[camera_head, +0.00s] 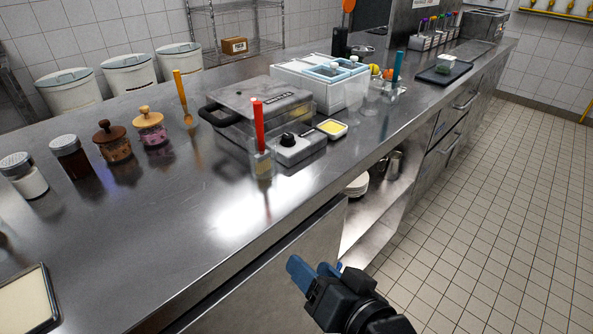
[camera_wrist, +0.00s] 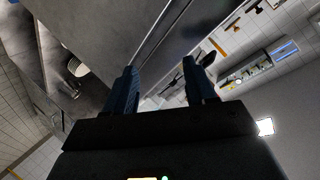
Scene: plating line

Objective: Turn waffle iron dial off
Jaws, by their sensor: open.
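The waffle iron (camera_head: 243,104) sits on the steel counter, a dark grey lid with a black handle at its left. Its control box carries a round black dial (camera_head: 288,140) on top, near the counter's front edge. I cannot tell the dial's setting at this size. My gripper (camera_head: 314,266) is in front of the counter, low and well apart from the waffle iron. In the wrist view its two blue fingers (camera_wrist: 160,82) are apart with nothing between them. The waffle iron does not show clearly in the wrist view.
A clear cup with a red-handled tool (camera_head: 259,126) stands directly beside the dial box. A small dish of yellow stuff (camera_head: 332,128) sits to its right. Several jars (camera_head: 112,141) stand at left. The counter's front middle is bare. An open shelf (camera_head: 375,205) holds plates below.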

